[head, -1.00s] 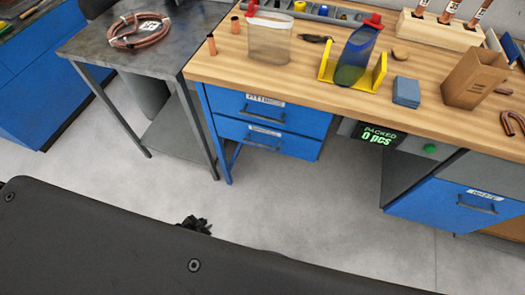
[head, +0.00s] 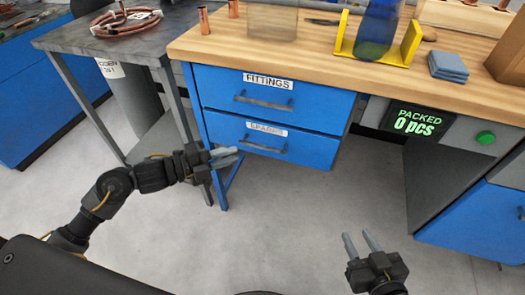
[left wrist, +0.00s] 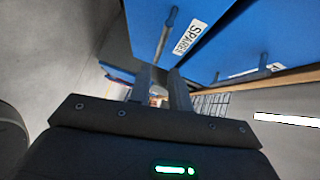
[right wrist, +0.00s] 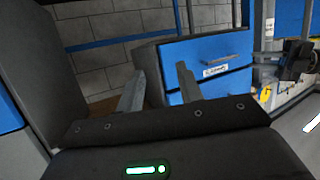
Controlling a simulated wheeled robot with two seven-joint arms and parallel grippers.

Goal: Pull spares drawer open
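The spares drawer (head: 275,142) is the lower blue drawer under the wooden bench, closed, with a grey bar handle (head: 263,149) below its label. In the left wrist view its label (left wrist: 186,38) and handle (left wrist: 166,32) show just beyond the fingers. My left gripper (head: 238,156) is open and empty. In the head view its fingers point right, just left of and slightly below the spares handle, with no visible contact. My right gripper (head: 361,242) is open and empty, lower and to the right, over the floor.
The closed fittings drawer (head: 270,97) sits directly above. A blue table leg (head: 201,140) stands beside the drawers, and a grey metal table (head: 100,40) is to the left. A dark counter display (head: 412,121) hangs right of the drawers. The floor in front is clear.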

